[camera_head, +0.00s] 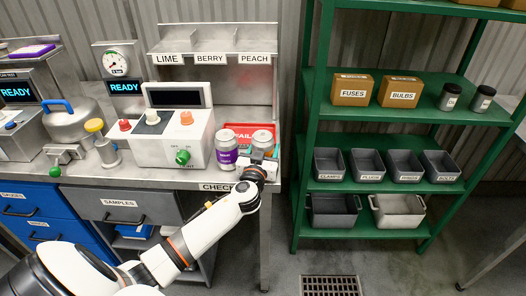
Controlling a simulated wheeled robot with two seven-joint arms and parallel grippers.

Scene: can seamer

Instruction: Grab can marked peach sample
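A can with a purple label (227,157) stands upright near the right end of the steel bench. A second can (262,141) stands just right of it, with its silver lid and upper side showing. Its lower part is hidden behind my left gripper (262,162), so I cannot read its marking. My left gripper is right in front of this second can, at the bench's front edge. Whether its fingers touch the can or are closed is too small to tell. A rack slot labelled PEACH (258,58) is at the back. My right gripper is out of view.
A red tray marked FAIL (240,128) lies behind the cans. A white control box (160,140) with coloured knobs stands left of them. A green shelf (390,120) with boxes and bins stands to the right. A floor gap separates bench and shelf.

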